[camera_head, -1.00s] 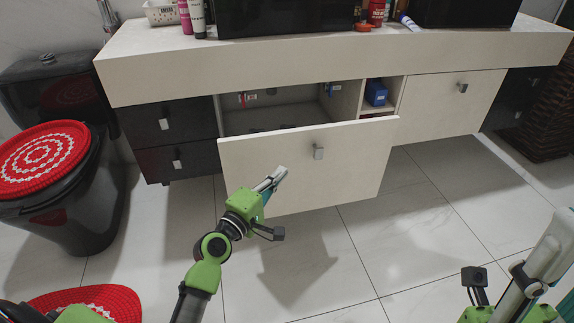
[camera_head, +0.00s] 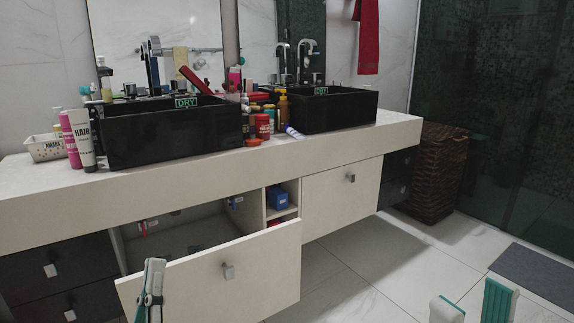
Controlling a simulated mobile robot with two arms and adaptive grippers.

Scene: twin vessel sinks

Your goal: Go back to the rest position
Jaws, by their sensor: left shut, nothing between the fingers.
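My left gripper (camera_head: 152,280) is shut and empty, pointing up in front of the left end of the pale drawer front (camera_head: 225,275). I cannot tell whether it touches the drawer front. The drawer is pulled out, and its interior shows behind the front. My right gripper (camera_head: 471,304) is at the bottom edge over the tiled floor, its two fingers apart with nothing seen between them. Its lower part is out of frame.
Two black vessel sinks (camera_head: 172,132) (camera_head: 333,109) stand on the white counter (camera_head: 255,165) among bottles. A blue box (camera_head: 278,199) sits in the open cubby. A brown basket (camera_head: 435,175) stands at the right. The floor (camera_head: 350,270) right of the drawer is clear.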

